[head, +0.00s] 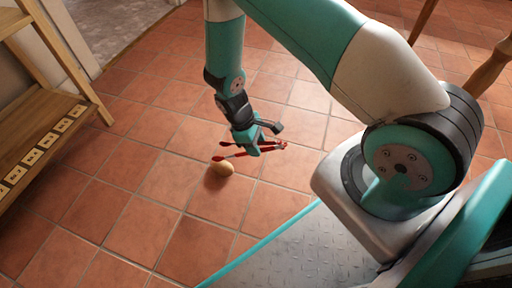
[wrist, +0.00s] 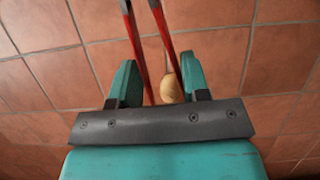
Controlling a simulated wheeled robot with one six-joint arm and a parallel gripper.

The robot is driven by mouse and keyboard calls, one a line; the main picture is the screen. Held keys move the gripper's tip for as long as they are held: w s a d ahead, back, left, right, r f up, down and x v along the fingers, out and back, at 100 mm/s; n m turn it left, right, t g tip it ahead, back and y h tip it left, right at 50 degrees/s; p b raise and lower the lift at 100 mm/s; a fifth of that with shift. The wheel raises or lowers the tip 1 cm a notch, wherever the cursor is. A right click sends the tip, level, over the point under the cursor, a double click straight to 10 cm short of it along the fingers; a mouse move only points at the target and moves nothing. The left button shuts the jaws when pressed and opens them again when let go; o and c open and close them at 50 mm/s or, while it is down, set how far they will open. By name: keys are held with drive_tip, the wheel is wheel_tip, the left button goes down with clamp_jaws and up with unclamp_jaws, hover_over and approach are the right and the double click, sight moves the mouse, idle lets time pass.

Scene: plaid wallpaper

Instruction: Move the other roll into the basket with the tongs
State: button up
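My gripper (head: 257,140) hangs low over the tiled floor, with its fingers on either side of red tongs (head: 270,148). In the wrist view the two tong arms (wrist: 137,40) run up between the teal fingers (wrist: 157,80) and out of the top edge, standing apart. A tan roll (head: 229,169) is below the tongs in the head view, near one dark tip, with a shadow at its lower left. It also shows in the wrist view (wrist: 171,90), partly behind the right tong arm. I cannot tell whether the tongs touch it. No basket is in view.
A wooden shelf unit (head: 45,142) with several small cards along its board stands at the left. Wooden furniture legs (head: 488,68) show at the upper right. A grey rug (head: 115,25) lies at the upper left. The floor left of the roll is clear.

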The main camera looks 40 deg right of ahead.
drive_tip(key=shift+f, duration=0.15)
wheel_tip(320, 180, down, 10)
drive_tip(key=b, duration=0.9)
idle(0.3)
